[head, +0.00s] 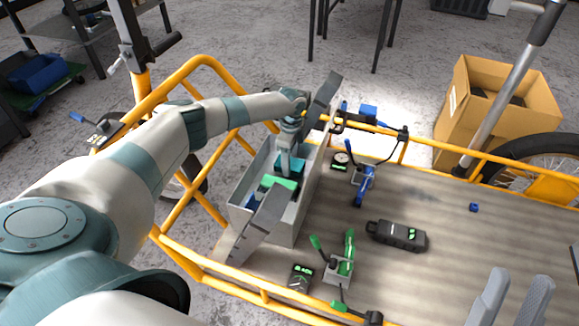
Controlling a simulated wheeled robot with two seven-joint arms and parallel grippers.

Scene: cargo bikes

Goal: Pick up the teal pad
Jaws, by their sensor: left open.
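A grey open box (283,232) stands on the cargo bed at its left end. A green-teal pad (279,183) shows inside it, partly covered by my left gripper and the box walls. My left gripper (290,171) points down into the box from above, open, right over or beside the pad. I cannot tell whether its fingers touch the pad. My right gripper (513,297) is at the bottom right edge, its two grey fingers apart with nothing between them.
Raised grey flaps (322,96) stand at the box's far and near ends. On the bed (440,195) lie a black device (397,236), a green clamp-like tool (345,258), a blue one (363,185) and a small blue cube (474,207). Yellow rails edge the bed.

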